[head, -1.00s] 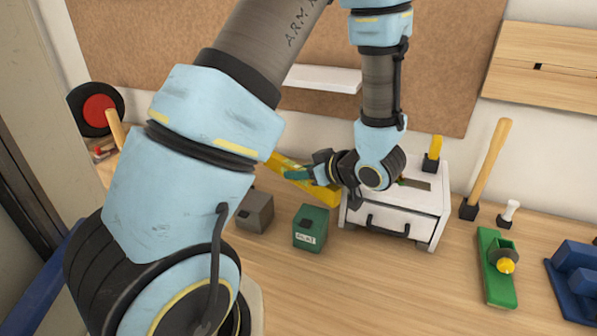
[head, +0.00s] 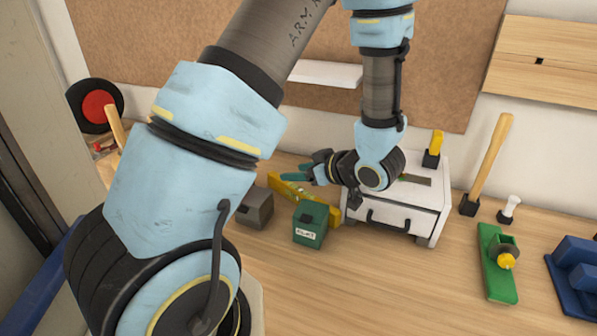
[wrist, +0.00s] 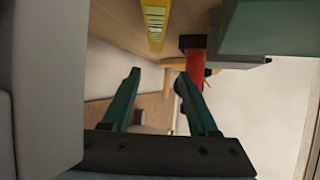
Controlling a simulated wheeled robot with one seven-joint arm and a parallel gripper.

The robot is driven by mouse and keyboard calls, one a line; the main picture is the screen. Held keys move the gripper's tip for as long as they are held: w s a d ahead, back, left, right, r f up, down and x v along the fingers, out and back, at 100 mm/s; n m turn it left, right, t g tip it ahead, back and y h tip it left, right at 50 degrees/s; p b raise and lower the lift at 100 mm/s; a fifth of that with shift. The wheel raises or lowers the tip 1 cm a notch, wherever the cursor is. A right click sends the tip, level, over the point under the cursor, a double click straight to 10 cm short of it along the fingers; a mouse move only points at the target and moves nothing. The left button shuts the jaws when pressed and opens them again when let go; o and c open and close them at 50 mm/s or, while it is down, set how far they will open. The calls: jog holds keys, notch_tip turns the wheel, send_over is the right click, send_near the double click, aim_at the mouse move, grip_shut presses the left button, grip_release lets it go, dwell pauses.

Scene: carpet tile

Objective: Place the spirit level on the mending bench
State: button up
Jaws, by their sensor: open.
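The yellow spirit level (head: 288,189) lies on the wooden mending bench (head: 390,285), behind the grey box and the green box, which hide part of it. In the wrist view the spirit level (wrist: 155,22) shows at the top against the wood, beyond the fingertips. My gripper (head: 297,173) is open and empty just above and behind the level in the head view. Its teal fingers in the wrist view (wrist: 158,77) are spread apart with nothing between them.
A grey box (head: 256,208) and a green labelled box (head: 310,224) stand in front of the level. A white drawer cabinet (head: 400,210) stands right, beneath my wrist. A mallet (head: 487,170), green tool (head: 497,265) and blue tool (head: 575,275) are further right. The front middle is clear.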

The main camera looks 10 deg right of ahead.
jog(key=shift+r, duration=0.1)
jog(key=shift+r, duration=0.35)
jog(key=shift+s+d+r, duration=0.1)
jog(key=shift+d+r, duration=0.1)
jog(key=shift+r, duration=0.15)
jog(key=b+v, duration=0.1)
jog(key=v, duration=1)
jog(key=w+m+h, duration=0.2)
jog(key=w+h, duration=0.4)
jog(key=w, duration=0.5)
jog(key=m+g+h, duration=0.3)
jog(key=m+h, duration=0.1)
jog(key=m, duration=0.1)
send_over(296, 189)
jog(key=s+a+g, duration=0.1)
jog(key=s+a, duration=0.2)
jog(key=a, duration=0.1)
jog(key=s+a+f+m+g+y, duration=0.1)
jog(key=s+a+g, duration=0.1)
jog(key=s+a, duration=0.1)
jog(key=s+a+f+m+g+y, duration=0.1)
jog(key=s+a, duration=0.2)
jog(key=a, duration=0.2)
jog(key=shift+a+f+g, duration=0.1)
jog(key=shift+a+g, duration=0.2)
jog(key=shift+g, duration=0.1)
